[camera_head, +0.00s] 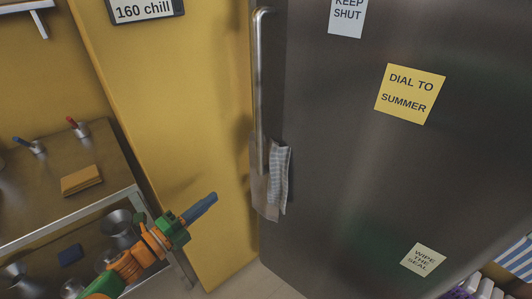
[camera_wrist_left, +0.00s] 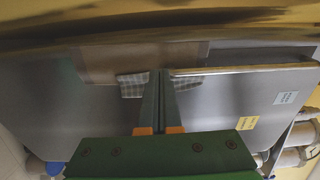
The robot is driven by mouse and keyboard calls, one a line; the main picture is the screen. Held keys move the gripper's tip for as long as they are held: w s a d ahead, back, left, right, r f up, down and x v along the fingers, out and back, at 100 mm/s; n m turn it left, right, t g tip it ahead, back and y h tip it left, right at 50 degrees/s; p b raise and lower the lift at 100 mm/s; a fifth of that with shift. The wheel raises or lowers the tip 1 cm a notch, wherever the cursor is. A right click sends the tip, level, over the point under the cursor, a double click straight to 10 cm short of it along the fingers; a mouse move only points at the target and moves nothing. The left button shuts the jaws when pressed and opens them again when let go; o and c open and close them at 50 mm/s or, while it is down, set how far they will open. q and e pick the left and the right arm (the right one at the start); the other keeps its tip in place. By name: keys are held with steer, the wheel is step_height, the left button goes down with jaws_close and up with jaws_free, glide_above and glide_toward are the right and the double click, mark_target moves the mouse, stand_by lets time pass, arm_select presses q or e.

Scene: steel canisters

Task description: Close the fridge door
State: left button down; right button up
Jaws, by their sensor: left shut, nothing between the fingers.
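The fridge door (camera_head: 335,170) is a large dark steel panel filling the right of the head view. Its long vertical handle (camera_head: 261,90) is near the left edge, with a checked towel (camera_head: 279,178) hanging at its lower end. I cannot tell for sure how far the door stands open. My left gripper (camera_head: 203,206) is shut and empty, left of the door and apart from the towel, in front of the yellow panel (camera_head: 170,120). In the left wrist view its fingers (camera_wrist_left: 160,95) overlap the steel door (camera_wrist_left: 215,98) and the towel (camera_wrist_left: 131,85). My right gripper is not seen.
A steel-framed bench (camera_head: 75,215) with a tan block (camera_head: 81,180), small taps and metal funnels stands at left, close to my left arm. Notes, including a yellow one (camera_head: 409,94), are on the door. Striped cloth (camera_head: 516,258) and white items are at lower right.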

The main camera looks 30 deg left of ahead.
arm_select(q)
steer(key=r, duration=0.2)
glide_toward(248, 164)
steer(key=x, duration=0.7)
steer(key=shift+s+d+b, duration=0.1)
steer(key=shift+b, duration=0.2)
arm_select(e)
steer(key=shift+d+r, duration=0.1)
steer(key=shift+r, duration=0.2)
